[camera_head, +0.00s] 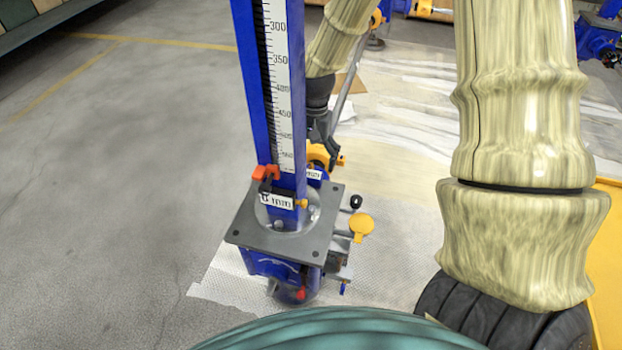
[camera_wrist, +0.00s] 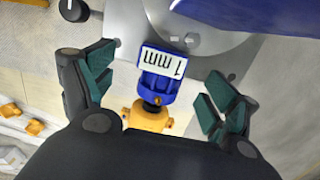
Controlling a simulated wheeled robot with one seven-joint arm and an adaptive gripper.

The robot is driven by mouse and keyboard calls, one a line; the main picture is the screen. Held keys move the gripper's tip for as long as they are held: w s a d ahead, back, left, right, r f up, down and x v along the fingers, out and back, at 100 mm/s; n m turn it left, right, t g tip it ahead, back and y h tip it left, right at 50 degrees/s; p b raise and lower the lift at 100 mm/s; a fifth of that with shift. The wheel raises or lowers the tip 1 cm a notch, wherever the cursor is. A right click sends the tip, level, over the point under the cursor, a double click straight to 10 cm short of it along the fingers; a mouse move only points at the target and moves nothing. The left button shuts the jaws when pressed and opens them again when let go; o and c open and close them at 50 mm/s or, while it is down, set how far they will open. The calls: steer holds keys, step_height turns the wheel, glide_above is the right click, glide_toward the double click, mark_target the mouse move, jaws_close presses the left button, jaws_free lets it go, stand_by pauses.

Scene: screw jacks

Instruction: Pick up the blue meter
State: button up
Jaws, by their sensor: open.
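A small blue block with a white "1 mm" label and an orange knob, which looks like the blue meter (camera_wrist: 158,84), is between my open fingers in the wrist view, beside a grey plate (camera_wrist: 122,28). In the head view, a small part of the blue block (camera_head: 314,174) shows behind a tall blue column with a white scale. My gripper (camera_wrist: 160,78) has green-padded fingers on either side of the block, with visible gaps. The head view shows my gripper (camera_head: 324,145) partly hidden behind the column. Whether the block is attached to the plate or column is unclear.
The blue scale column (camera_head: 288,110) stands upright through a grey square plate (camera_head: 318,240) close to my gripper. A yellow knob (camera_head: 361,225) and a black knob (camera_head: 356,202) stick out at the right. Grey floor (camera_head: 120,200) is clear at left.

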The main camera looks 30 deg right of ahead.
mark_target(310, 173)
steer(key=f, duration=0.1)
steer(key=f+b, duration=0.1)
steer(key=f, duration=0.3)
steer(key=shift+a+b, duration=0.3)
steer(key=shift+b, duration=0.1)
steer(key=shift+r, duration=0.1)
steer(key=shift+c, duration=0.3)
steer(key=c, duration=1.3)
steer(key=shift+r, duration=0.1)
